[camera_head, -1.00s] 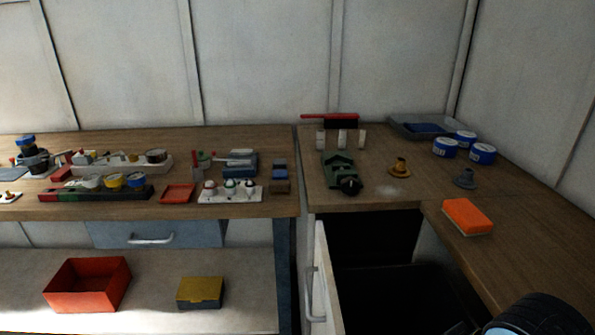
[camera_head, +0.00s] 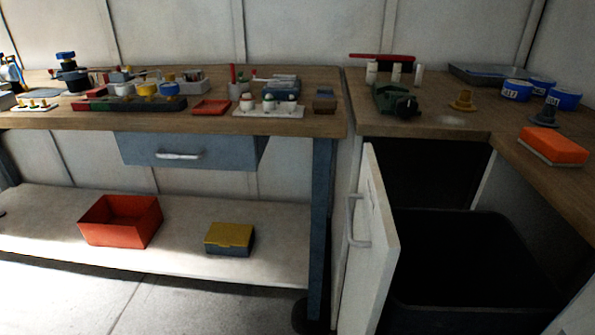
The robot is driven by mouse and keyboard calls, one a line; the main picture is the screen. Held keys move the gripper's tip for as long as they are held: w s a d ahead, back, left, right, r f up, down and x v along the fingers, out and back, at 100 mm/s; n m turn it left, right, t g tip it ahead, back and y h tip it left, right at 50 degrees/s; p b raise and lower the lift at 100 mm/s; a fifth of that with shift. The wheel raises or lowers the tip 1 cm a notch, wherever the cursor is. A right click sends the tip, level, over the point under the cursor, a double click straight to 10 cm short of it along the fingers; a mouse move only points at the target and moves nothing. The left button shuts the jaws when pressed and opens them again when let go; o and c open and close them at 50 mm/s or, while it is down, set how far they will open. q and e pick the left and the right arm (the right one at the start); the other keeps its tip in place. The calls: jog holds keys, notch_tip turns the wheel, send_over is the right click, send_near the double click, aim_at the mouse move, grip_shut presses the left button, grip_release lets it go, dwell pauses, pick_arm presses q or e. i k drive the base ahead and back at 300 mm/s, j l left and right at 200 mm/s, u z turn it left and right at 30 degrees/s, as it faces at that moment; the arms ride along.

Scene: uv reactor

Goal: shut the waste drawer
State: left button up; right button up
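The waste drawer (camera_head: 375,245) stands pulled out under the right-hand counter. Its white front panel is seen at an angle and carries a pale vertical handle (camera_head: 354,222) on its left face. A black bin (camera_head: 450,318) sits behind the panel, inside the drawer. The dark cabinet opening shows behind it. Neither of my grippers is in view.
A grey-blue drawer (camera_head: 185,150) with a silver handle hangs under the left bench. A lower shelf (camera_head: 190,245) holds a red box (camera_head: 120,220) and a yellow-lidded box (camera_head: 229,239). An orange sponge (camera_head: 553,145) lies on the right counter (camera_head: 450,133). Floor is clear at lower left.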

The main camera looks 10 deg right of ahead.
aim_at(481, 275)
jog(key=i+z, duration=0.1)
jog(key=z, duration=0.25)
jog(key=i+j+z, duration=0.15)
jog(key=z, duration=0.2)
jog(key=i+j+z, duration=0.1)
jog(key=z, duration=0.3)
